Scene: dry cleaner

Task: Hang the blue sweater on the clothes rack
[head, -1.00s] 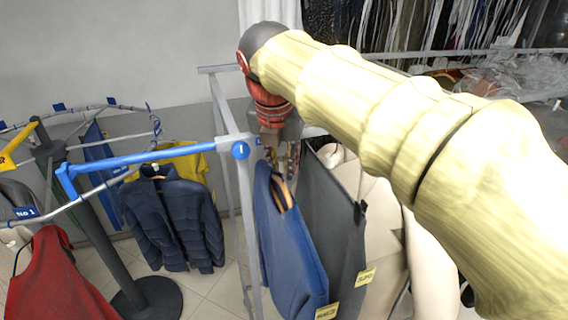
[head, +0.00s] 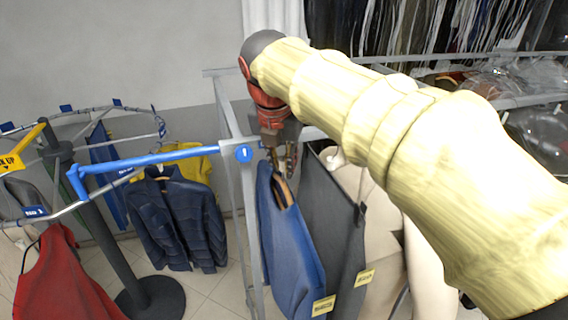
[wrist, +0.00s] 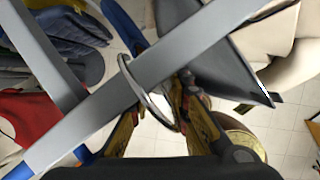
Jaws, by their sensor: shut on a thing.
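The blue sweater (head: 290,245) hangs below my gripper (head: 281,158) on a wooden hanger, with a yellow tag at its lower edge. My gripper is shut on the hanger at its top. In the wrist view, the fingers of my gripper (wrist: 160,125) stand at a metal hanger hook (wrist: 150,95) that crosses the grey bar of the clothes rack (wrist: 190,45). I cannot tell whether the hook rests on the bar. The clothes rack (head: 236,185) has a grey frame and stands just left of the sweater in the head view. A narrow blue strip of cloth (wrist: 125,25) shows in the wrist view.
A dark grey garment (head: 335,220) hangs just right of the sweater. A round rail with a blue arm (head: 140,160) stands at the left, holding a navy puffer jacket (head: 178,220) and a red garment (head: 58,280). Bagged clothes (head: 535,130) are at the right.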

